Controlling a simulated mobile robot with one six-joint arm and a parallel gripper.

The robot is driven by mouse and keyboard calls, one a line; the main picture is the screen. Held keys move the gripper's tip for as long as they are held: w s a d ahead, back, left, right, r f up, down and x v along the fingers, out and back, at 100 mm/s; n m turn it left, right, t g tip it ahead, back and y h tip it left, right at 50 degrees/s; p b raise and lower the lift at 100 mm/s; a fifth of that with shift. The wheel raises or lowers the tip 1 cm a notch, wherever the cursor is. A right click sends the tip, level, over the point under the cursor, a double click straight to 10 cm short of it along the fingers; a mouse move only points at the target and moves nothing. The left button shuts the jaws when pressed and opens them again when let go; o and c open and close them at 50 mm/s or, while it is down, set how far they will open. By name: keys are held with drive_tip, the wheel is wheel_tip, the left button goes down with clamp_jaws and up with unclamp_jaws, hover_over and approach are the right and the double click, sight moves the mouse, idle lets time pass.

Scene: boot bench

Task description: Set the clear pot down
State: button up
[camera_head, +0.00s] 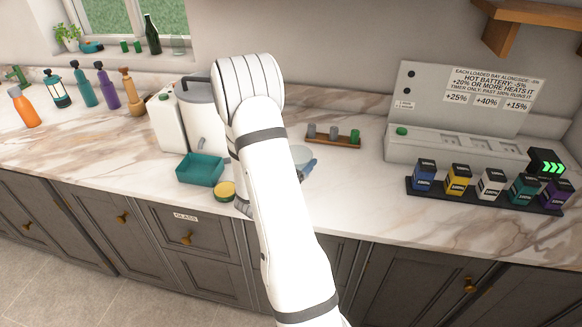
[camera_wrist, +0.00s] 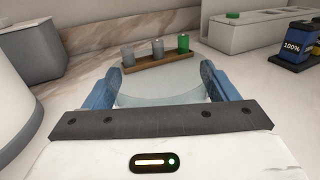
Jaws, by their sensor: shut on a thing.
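The clear pot (camera_wrist: 160,97) is a see-through round vessel between the two blue fingers of my gripper (camera_wrist: 162,78) in the wrist view. My gripper is shut on it. In the head view a pale part of the clear pot (camera_head: 302,154) shows just right of my arm, above the marble counter (camera_head: 352,185). My arm hides most of it there. I cannot tell whether its base touches the counter.
A small wooden rack (camera_head: 333,139) with grey and green vials stands behind the pot. A grey charging station (camera_head: 440,146) and several batteries are at right. A teal tray (camera_head: 200,169), yellow-topped tub (camera_head: 224,191) and white canisters are at left.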

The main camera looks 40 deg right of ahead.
drive_tip(key=shift+f+p, duration=0.4)
drive_tip(key=shift+f, duration=2)
drive_tip(key=shift+f, duration=0.1)
drive_tip(key=shift+f, duration=0.15)
drive_tip(key=o, duration=1)
drive_tip(key=shift+o, duration=0.2)
